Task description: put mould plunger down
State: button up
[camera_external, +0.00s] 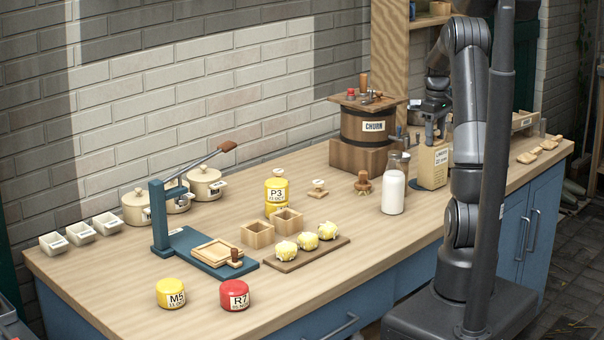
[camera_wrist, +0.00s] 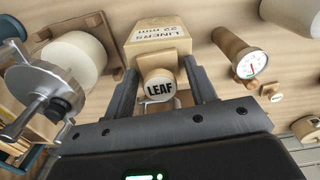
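My gripper (camera_external: 430,128) hangs above and close to the cream liners box (camera_external: 431,168), at the right of the workbench. In the wrist view, a small round piece marked LEAF (camera_wrist: 158,88) sits between my two fingers (camera_wrist: 162,72), its labelled end facing the camera. It appears to be the mould plunger, held between the fingers. Its far end is hidden, and I cannot tell whether it touches anything. The liners box also shows just beyond it in the wrist view (camera_wrist: 158,33).
The churn (camera_external: 368,128) stands left of my gripper; its metal crank (camera_wrist: 42,90) is near my left finger. A milk bottle (camera_external: 393,190) stands in front. A wooden piece with a dial (camera_wrist: 245,62) lies to the right in the wrist view. Bare bench shows at front right (camera_external: 425,208).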

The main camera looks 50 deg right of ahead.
aim_at(435, 130)
jog(key=shift+o, duration=1.1)
notch_tip(435, 130, up, 12)
jog(key=shift+r, duration=0.25)
